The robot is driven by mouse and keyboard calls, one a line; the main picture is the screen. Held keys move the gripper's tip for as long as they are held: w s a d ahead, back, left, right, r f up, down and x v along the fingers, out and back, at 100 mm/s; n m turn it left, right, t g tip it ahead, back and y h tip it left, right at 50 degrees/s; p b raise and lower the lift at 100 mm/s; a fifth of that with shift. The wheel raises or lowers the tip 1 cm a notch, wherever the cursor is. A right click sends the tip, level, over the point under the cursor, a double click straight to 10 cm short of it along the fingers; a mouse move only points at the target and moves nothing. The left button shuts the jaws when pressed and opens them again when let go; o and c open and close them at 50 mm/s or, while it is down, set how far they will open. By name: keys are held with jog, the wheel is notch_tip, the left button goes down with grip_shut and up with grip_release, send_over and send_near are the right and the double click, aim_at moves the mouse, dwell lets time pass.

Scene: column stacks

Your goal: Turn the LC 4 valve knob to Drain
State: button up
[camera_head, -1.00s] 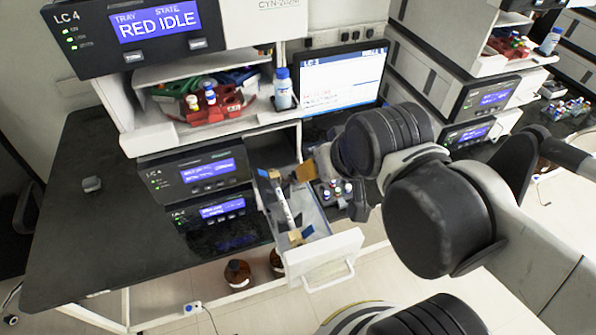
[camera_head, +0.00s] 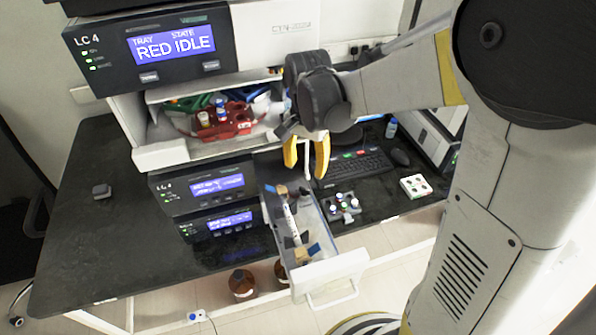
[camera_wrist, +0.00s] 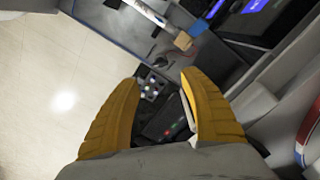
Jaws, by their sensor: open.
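The LC 4 stack has a top panel (camera_head: 150,50) reading RED IDLE and lower modules with blue displays (camera_head: 203,187). A clear drawer with a white front (camera_head: 331,278) is pulled out at the base of the stack. A white column (camera_head: 290,222) with blue and tan pieces at its ends lies in it. It also shows in the wrist view (camera_wrist: 150,13). I cannot make out the valve knob; it may be hidden or too small to tell. My gripper (camera_head: 305,172) is open and empty, yellow fingers pointing down, above the drawer's inner end. Its fingers fill the lower wrist view (camera_wrist: 158,80).
A shelf above holds a red rack (camera_head: 226,121) with bottles. Brown bottles (camera_head: 242,284) stand below.

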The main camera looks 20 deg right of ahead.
aim_at(305, 189)
notch_tip(305, 189, down, 9)
jog(key=shift+f+b, duration=0.15)
jog(key=shift+b, duration=0.9)
grip_shut()
